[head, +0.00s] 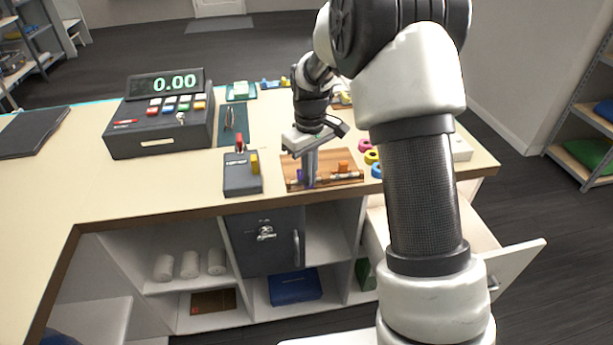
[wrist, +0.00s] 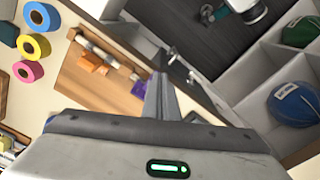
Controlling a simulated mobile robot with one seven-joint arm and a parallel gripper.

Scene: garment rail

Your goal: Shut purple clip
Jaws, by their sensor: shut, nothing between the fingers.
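The purple clip (head: 308,183) is at the left part of a small metal rail on a brown wooden board (head: 327,159), near the counter's front edge. My gripper (head: 311,178) is shut and empty, pointing down at the clip and partly hiding it in the head view. In the wrist view the purple clip (wrist: 137,88) shows just left of my fingers (wrist: 159,82). Whether they touch, and whether the clip is open or shut, I cannot tell. An orange clip (head: 343,167) is further right on the rail; it also shows in the wrist view (wrist: 93,62).
Colored tape rolls (head: 371,157) lie right of the board. Below the counter are shelves and an open drawer (head: 515,268).

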